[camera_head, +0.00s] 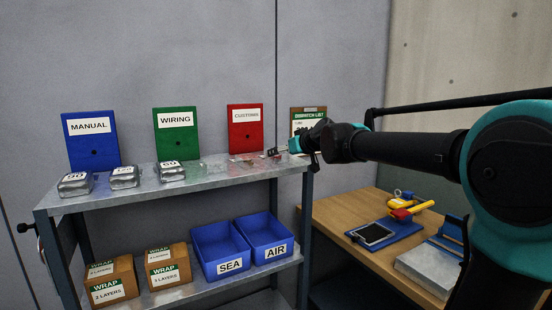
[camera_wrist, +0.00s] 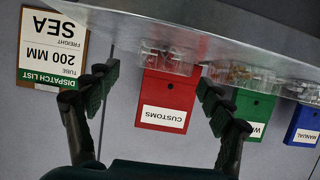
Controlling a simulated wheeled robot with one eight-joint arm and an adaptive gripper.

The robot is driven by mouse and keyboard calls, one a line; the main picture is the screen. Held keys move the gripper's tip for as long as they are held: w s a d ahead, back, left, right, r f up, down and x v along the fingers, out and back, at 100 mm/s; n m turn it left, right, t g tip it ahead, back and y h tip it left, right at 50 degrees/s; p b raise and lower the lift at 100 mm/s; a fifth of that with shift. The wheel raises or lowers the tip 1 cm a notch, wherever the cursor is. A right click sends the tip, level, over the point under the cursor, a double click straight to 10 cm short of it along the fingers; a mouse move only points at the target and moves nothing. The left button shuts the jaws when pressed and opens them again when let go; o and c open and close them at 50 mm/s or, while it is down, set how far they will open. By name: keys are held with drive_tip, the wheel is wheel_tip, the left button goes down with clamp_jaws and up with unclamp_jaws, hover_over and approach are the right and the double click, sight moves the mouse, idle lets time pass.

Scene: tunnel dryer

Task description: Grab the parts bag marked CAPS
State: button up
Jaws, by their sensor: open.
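No marking reading CAPS is legible in either view. Clear parts bags lie on the upper shelf; one (camera_head: 213,166) is right of the silver packs, another (camera_head: 243,160) is nearer my gripper (camera_head: 276,152).
Silver packs (camera_head: 125,177) with number labels stand at the shelf's left. Blue MANUAL, green WIRING and red CUSTOMS (camera_head: 245,128) folders stand behind. Blue SEA (camera_head: 224,250) and AIR bins and WRAP boxes (camera_head: 168,266) are below. A wooden bench (camera_head: 345,262) is at right.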

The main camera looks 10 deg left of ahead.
drive_tip(key=shift+x, duration=2.95)
drive_tip(key=shift+s+a, duration=0.1)
drive_tip(key=shift+c, duration=0.6)
drive_tip(key=c, duration=1.2)
